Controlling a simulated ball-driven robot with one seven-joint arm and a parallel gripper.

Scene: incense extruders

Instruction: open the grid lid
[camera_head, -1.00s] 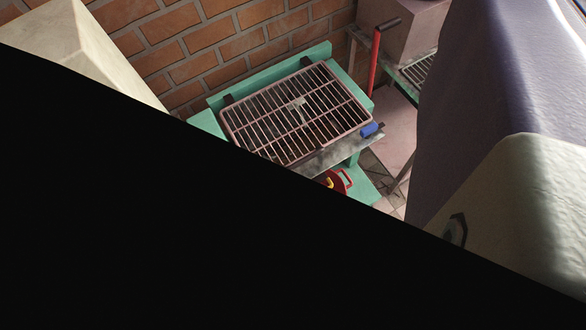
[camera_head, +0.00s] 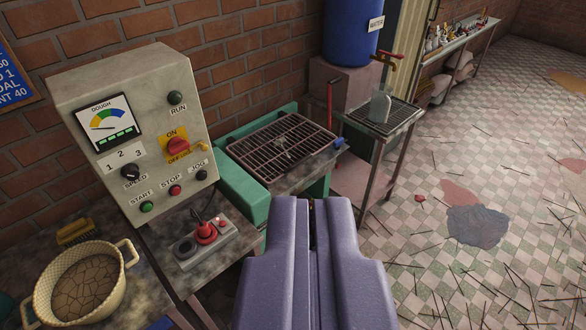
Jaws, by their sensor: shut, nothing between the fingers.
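The grid lid (camera_head: 274,146) is a dark barred rack in a frame on top of a green machine (camera_head: 243,188). It lies flat and looks closed. A blue handle (camera_head: 340,143) sticks out at its right front corner. My gripper (camera_head: 312,203) is at the bottom centre, with its two purple-grey fingers together and nothing visible between them. In the picture it is below and in front of the grid lid, apart from it. The fingers hide part of the machine's lower front.
A control box (camera_head: 135,130) with knobs stands left of the grid. A pot (camera_head: 84,284) and a red-button pedestal (camera_head: 206,236) are on the bench below it. A metal stand with a jug (camera_head: 379,106) is at right. The tiled floor at right is littered with sticks.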

